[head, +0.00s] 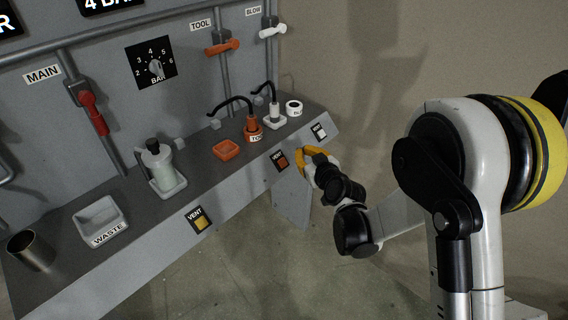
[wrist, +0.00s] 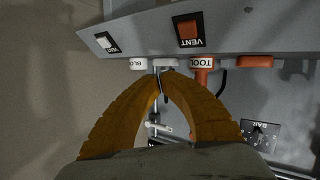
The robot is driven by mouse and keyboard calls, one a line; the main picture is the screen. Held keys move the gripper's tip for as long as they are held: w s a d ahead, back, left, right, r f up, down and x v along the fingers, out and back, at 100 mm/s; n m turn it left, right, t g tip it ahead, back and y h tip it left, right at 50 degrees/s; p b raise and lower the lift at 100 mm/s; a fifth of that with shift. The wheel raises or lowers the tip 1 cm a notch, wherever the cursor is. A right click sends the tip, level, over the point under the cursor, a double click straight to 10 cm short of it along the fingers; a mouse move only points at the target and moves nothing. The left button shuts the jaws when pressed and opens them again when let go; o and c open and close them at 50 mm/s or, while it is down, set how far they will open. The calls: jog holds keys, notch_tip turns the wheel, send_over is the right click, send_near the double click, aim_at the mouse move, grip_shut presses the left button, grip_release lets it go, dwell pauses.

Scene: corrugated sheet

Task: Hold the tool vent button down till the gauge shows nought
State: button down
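The tool vent button (head: 281,161) is a red-orange square on a black VENT plate, on the sloping front face of the bench. It also shows in the wrist view (wrist: 188,29), above and right of the fingertips. My gripper (head: 303,155) has yellow-orange fingers and is just right of that button in the head view. In the wrist view my gripper's fingertips (wrist: 164,76) meet, with nothing between them, and look apart from the button.
Other vent buttons, yellow (head: 201,221) and white (head: 319,131), sit either side. The orange tool connector (head: 253,133), orange dish (head: 227,150) and white connector (head: 275,118) stand on the bench above. The orange tool valve handle (head: 222,47) lies roughly level. Floor in front is clear.

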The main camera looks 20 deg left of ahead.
jog(key=shift+w+a+f+b, duration=0.35)
jog(key=shift+a+f+b, duration=0.05)
jog(key=shift+a+f, duration=0.5)
jog(key=shift+w+a+f+b, duration=0.35)
jog(key=shift+a+f+b, duration=0.1)
jog(key=shift+a+f, duration=0.45)
jog(key=shift+w+a+f+b, duration=0.4)
jog(key=shift+a+f, duration=0.35)
jog(key=shift+f, duration=0.2)
jog(key=shift+a+f, duration=0.25)
jog(key=shift+f, duration=0.05)
jog(key=shift+w+a+f, duration=0.15)
jog(key=shift+a+f, duration=0.15)
dwell(2.6)
jog(key=shift+d+r, duration=0.1)
dwell(0.4)
jog(key=shift+s+d+r, duration=0.2)
jog(key=shift+d+r, duration=0.3)
jog(key=shift+s+d+r+p, duration=0.35)
jog(key=shift+d+r+p, duration=0.1)
jog(key=shift+d+r, duration=0.4)
jog(key=shift+s+d+r+p, duration=0.4)
jog(key=shift+d+r, duration=0.35)
jog(key=shift+r, duration=0.15)
